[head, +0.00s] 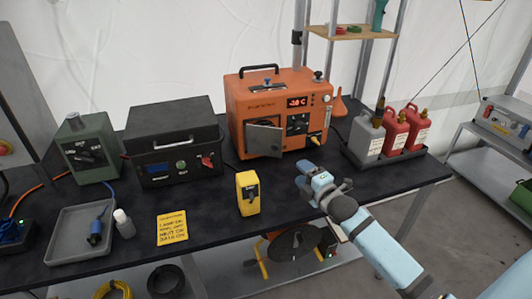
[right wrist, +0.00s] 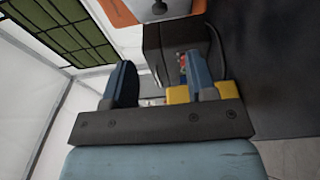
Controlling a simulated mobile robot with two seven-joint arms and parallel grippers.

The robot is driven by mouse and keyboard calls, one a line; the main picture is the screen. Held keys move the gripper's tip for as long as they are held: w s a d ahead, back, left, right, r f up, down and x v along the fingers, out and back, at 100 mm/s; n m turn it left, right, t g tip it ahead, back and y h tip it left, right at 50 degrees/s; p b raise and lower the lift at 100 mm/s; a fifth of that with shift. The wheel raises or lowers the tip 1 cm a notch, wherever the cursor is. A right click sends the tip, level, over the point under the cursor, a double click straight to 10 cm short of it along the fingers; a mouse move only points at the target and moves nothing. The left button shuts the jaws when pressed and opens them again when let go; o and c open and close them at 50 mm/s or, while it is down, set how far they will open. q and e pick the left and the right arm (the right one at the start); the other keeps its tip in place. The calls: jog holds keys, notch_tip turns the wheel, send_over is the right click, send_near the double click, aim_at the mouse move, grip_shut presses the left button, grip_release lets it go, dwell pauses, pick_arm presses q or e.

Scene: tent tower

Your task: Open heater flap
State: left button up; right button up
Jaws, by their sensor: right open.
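The orange heater (head: 237,108) stands at the back middle of the dark table, its display lit red. Its grey flap (head: 264,141) is on the lower left of the front. The flap looks angled out from the front with a dark gap beside it; how far it is open I cannot tell. My right gripper (head: 309,183) is over the table, in front of and to the right of the flap, apart from it. In the right wrist view, its two blue fingers (right wrist: 159,85) are spread with nothing held between them. My left gripper is not in view.
A yellow box (head: 248,193) stands in front of the heater. A black case (head: 172,146) and a green box (head: 92,150) are to the left. Red and grey canisters (head: 393,130) stand in a tray at right. Bare tabletop lies between the yellow box and my right gripper.

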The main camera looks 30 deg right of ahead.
aim_at(276, 148)
jog(key=w, duration=1.3)
jog(key=shift+w+d, duration=0.1)
jog(key=shift+w, duration=0.25)
grip_shut()
